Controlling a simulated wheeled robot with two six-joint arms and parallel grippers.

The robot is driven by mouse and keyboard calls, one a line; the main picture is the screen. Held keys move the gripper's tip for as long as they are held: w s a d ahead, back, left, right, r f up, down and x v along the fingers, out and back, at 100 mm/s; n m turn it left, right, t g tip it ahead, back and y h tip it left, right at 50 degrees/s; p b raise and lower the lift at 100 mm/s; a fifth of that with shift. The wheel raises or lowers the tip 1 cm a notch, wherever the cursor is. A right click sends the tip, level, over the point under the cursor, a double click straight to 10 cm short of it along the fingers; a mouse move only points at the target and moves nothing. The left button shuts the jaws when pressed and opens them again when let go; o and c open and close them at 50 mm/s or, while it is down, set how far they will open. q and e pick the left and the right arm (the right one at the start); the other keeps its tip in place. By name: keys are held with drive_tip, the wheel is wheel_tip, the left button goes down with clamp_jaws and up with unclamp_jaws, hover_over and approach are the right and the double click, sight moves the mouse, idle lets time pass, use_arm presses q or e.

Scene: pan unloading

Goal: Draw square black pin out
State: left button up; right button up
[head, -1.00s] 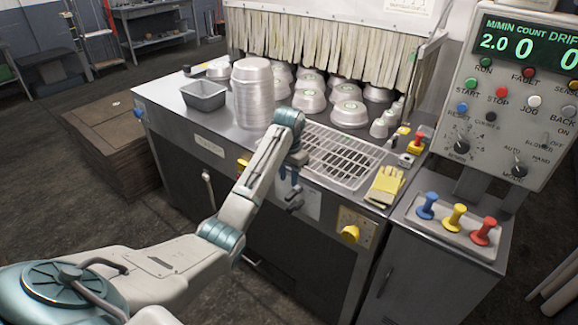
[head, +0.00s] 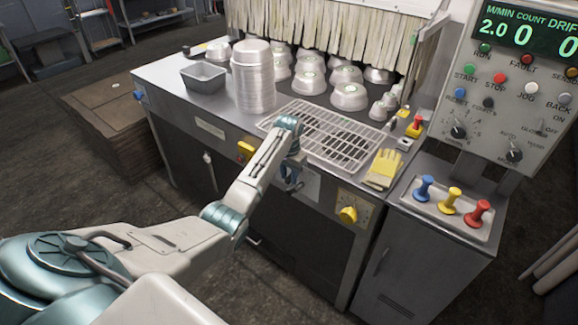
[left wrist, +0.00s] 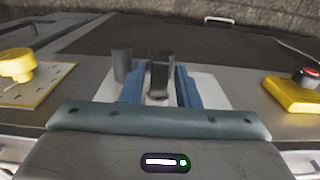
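The square black pin (left wrist: 160,72) stands out from a white plate (left wrist: 212,88) on the machine's front panel, seen in the left wrist view. A round dark pin (left wrist: 122,63) stands just left of it. My left gripper (left wrist: 159,84) has its blue fingers on either side of the square pin, with the fingers apart. I cannot tell whether either finger touches it. In the head view my left gripper (head: 291,184) is in front of the white plate (head: 310,186) and hides the pins. My right gripper is not in view.
A yellow knob (head: 348,215) and a yellow button box (head: 246,151) flank the plate. Above are a wire rack (head: 340,142), yellow gloves (head: 384,168), a grey tin (head: 204,78) and stacked pans (head: 252,80). A control console (head: 510,90) stands at right.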

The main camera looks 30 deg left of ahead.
use_arm(q)
drive_tip(key=shift+f, duration=0.15)
clamp_jaws()
drive_tip(key=shift+s+p, duration=0.6)
drive_tip(key=shift+p, duration=0.55)
idle(0.6)
drive_tip(key=s+p, duration=0.3)
drive_tip(key=p, duration=0.2)
drive_tip(key=shift+s+a, duration=0.15)
drive_tip(key=shift+s, duration=0.15)
idle(0.6)
